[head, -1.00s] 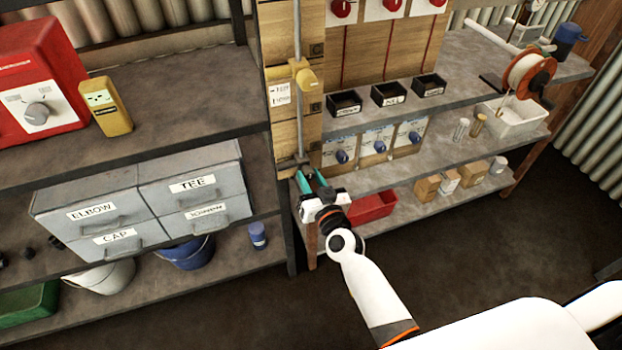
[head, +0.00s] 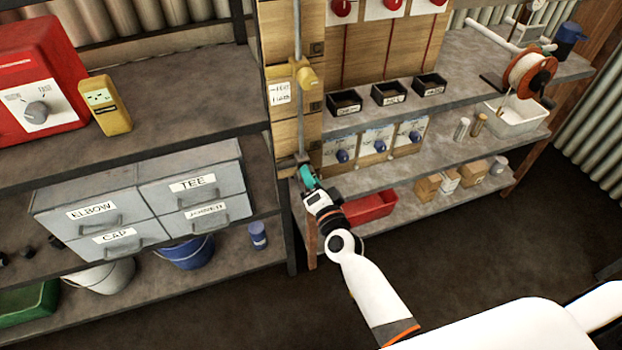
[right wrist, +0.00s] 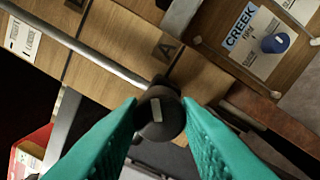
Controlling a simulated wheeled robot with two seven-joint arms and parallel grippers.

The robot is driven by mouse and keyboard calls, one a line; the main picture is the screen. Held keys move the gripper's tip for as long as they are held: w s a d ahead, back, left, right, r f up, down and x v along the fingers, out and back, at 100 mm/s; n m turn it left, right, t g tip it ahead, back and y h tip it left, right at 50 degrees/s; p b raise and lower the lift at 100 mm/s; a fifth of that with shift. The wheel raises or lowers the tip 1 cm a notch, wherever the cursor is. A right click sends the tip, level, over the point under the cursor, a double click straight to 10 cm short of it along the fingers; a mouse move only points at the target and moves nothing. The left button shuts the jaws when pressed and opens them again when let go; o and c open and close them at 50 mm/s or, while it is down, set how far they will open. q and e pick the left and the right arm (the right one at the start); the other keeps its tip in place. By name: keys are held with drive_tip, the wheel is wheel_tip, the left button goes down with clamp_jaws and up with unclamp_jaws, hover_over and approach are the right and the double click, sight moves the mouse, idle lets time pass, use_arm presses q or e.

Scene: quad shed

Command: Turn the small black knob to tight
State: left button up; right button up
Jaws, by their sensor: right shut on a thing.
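The small black knob (right wrist: 160,122) sits at the lower end of a grey metal pipe (right wrist: 95,55), with a pale bar mark on its face. In the right wrist view, the teal fingers of my right gripper (right wrist: 160,108) stand on both sides of the knob and are shut on it. In the head view, my right gripper (head: 306,176) is at the bottom of the vertical pipe (head: 299,120) on the wooden post, and it hides most of the knob. I cannot read any tight mark. My left gripper is not in view.
A yellow fitting (head: 305,75) is higher on the pipe. Blue knobs on cards (head: 379,146) are on the board to the right. A red tray (head: 372,208) is on the lower shelf near my right arm. Grey drawers (head: 145,200) stand to the left.

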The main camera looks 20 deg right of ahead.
drive_tip(key=shift+m+b, duration=0.45)
drive_tip(key=shift+m, duration=3.45)
drive_tip(key=o, duration=1)
drive_tip(key=shift+s+d+f+b, duration=0.1)
drive_tip(key=shift+s+b, duration=0.15)
drive_tip(key=shift+s, duration=2.75)
drive_tip(key=shift+s+d+b, duration=0.1)
drive_tip(key=shift+s+b, duration=0.15)
drive_tip(key=shift+s, duration=2.75)
